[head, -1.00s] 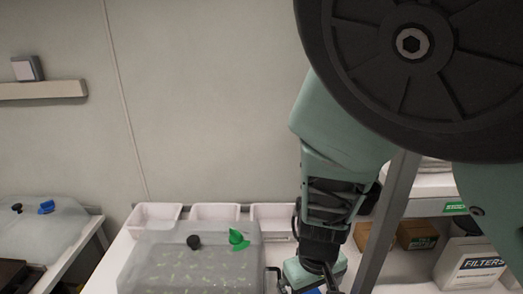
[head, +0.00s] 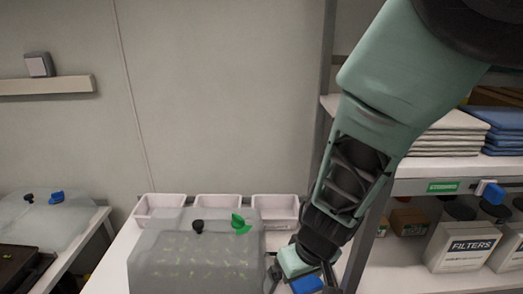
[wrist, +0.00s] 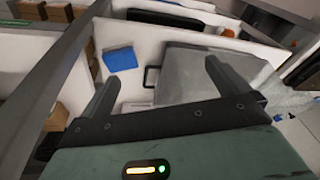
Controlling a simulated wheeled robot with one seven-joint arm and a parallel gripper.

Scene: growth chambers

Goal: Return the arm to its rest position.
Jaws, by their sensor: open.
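My arm comes down from the upper right of the head view, and my gripper (head: 300,272) hangs low at the right of the translucent chamber cover (head: 165,262). In the wrist view, the two dark fingers of my gripper (wrist: 160,85) are spread wide with nothing held between them. A blue object (wrist: 120,59) lies on the white surface beyond the left finger. A blue item (head: 307,284) also shows beside my gripper in the head view. The grey cover (wrist: 195,72) and a black handle lie beyond the gap between the fingers.
White trays (head: 218,208) line the back of the bench. The cover has a black knob (head: 198,226) and a green knob (head: 240,224). A shelf rack post (head: 368,250) stands close to my arm, with a filters box (head: 462,248) behind. Another covered chamber (head: 45,220) stands left.

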